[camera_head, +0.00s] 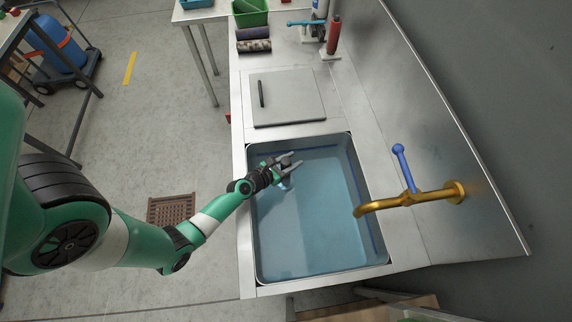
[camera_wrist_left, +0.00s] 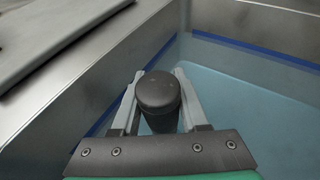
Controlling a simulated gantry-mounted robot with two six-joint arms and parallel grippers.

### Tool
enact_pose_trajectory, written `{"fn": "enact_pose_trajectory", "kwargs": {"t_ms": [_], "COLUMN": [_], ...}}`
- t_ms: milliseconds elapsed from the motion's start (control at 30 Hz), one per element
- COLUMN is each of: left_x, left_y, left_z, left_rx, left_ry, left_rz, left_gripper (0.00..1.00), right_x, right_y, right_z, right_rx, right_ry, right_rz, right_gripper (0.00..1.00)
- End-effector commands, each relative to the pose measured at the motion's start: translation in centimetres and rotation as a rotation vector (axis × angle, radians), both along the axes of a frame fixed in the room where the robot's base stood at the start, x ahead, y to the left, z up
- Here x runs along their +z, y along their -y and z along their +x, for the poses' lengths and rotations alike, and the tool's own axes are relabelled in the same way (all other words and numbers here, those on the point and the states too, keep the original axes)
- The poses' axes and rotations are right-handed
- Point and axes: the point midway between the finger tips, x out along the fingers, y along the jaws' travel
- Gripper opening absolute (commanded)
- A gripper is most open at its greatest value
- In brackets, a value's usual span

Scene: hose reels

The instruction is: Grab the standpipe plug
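The standpipe plug (camera_wrist_left: 158,92) has a dark, round, cylindrical top and stands near a corner of the water-filled sink in the left wrist view. In the head view it is a small dark shape (camera_head: 286,161) near the sink's back left, partly hidden by my gripper. My left gripper (camera_head: 297,158) reaches over the sink's left rim. Its two grey fingers are spread, one on each side of the plug top, in the wrist view (camera_wrist_left: 159,76). I see no clear grip, and finger contact is hard to judge. My right gripper is not in view.
The steel sink (camera_head: 257,262) has raised walls around blue water. A brass tap (camera_head: 385,204) with a blue lever (camera_head: 402,165) overhangs its right side. A grey lid or board (camera_head: 290,98) with a dark handle lies behind the sink. Bottles and a green bin (camera_head: 250,14) stand farther back.

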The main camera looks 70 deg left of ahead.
Motion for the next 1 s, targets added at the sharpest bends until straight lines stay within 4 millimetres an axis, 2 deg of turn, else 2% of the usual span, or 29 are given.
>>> {"fn": "enact_pose_trajectory", "kwargs": {"t_ms": [33,200,1000], "left_x": [-0.01,-0.01,-0.01], "left_y": [0.0,0.01,0.02], "left_z": [-0.01,-0.02,-0.02], "left_rx": [0.0,0.0,0.0], "left_ry": [0.0,0.0,0.0], "left_rz": [0.0,0.0,0.0], "left_gripper": [0.31,0.0,0.0], "right_x": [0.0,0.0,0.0], "right_y": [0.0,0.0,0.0], "right_z": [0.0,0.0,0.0], "right_rx": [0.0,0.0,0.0], "right_ry": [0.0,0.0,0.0], "right_rz": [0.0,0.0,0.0], "right_gripper": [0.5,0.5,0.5]}}
